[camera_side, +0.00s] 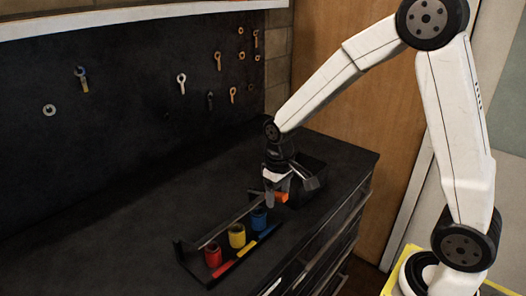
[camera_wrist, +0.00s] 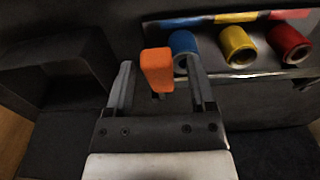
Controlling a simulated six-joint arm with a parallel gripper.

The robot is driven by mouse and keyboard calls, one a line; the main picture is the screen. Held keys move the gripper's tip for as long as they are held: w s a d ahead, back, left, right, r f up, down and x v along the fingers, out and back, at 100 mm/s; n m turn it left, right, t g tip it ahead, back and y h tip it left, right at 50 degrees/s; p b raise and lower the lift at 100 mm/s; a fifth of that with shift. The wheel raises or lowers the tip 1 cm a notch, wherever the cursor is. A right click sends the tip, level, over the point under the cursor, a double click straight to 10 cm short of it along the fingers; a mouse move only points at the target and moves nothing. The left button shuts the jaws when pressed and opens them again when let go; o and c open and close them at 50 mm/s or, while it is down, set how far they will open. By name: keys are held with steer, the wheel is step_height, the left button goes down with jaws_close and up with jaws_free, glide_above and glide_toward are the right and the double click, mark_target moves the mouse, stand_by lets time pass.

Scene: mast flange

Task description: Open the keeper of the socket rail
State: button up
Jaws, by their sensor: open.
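The socket rail (camera_side: 192,268) lies on the dark bench top and holds a red socket (camera_side: 212,255), a yellow socket (camera_side: 237,236) and a blue socket (camera_side: 259,219). A thin grey keeper bar (camera_side: 226,225) runs along the row of sockets. An orange tab (camera_side: 281,197) is at the blue-socket end, and it also shows in the wrist view (camera_wrist: 157,70). My gripper (camera_wrist: 157,62) is open, with one finger on each side of the orange tab and visible gaps. In the side view my gripper (camera_side: 277,188) partly hides the tab and bar end.
A black open bin (camera_side: 314,172) stands right beside my gripper, and its opening shows at left in the wrist view (camera_wrist: 60,75). A dark pegboard (camera_side: 130,110) with hanging tools is behind. The bench left of the rail is clear.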

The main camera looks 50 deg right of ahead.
jaws_close()
stand_by(1.3)
